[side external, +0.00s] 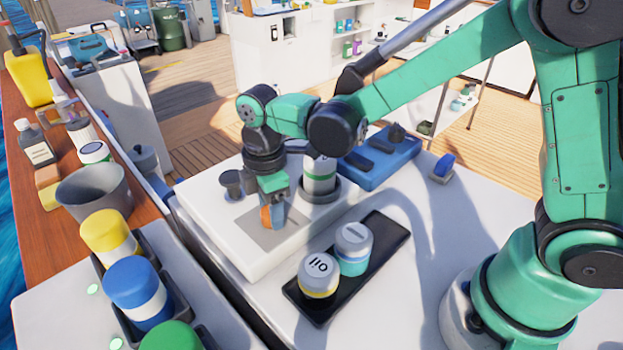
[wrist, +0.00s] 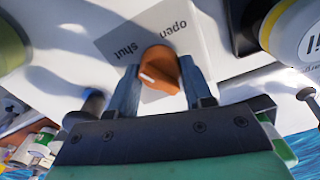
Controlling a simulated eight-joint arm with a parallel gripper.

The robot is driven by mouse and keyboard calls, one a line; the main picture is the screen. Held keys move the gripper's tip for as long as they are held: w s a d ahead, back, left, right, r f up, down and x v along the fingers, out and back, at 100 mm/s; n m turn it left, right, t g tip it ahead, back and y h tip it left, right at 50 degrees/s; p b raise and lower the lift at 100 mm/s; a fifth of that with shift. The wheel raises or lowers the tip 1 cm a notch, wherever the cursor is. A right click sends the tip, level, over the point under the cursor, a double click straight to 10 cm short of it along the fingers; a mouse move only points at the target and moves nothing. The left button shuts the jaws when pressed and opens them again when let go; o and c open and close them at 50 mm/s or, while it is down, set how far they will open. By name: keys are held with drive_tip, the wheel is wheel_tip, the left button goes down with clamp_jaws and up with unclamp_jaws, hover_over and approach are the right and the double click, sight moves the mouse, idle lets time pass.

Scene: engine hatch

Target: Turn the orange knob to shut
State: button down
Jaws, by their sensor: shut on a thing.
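The orange knob (wrist: 160,66) sits on a grey label plate (wrist: 122,42) marked "shut" on the left and "open" on the right, upside down in the wrist view. A pale mark on the knob faces lower left in that view. My gripper (wrist: 158,78) has one finger on each side of the knob and is shut on it. In the side view my gripper (side external: 272,203) points down at the plate, and the knob (side external: 266,217) shows partly between the fingers.
A white-and-green canister (side external: 320,178) stands just right of my gripper. A dark round cap (side external: 231,182) is left of it. A black tray (side external: 385,240) holds two jars in front. A blue case (side external: 375,160) lies behind.

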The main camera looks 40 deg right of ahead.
drive_tip(key=shift+n, duration=1.5)
drive_tip(key=shift+c, duration=1.7)
unclamp_jaws()
drive_tip(key=shift+r, duration=0.1)
drive_tip(key=shift+r, duration=2.75)
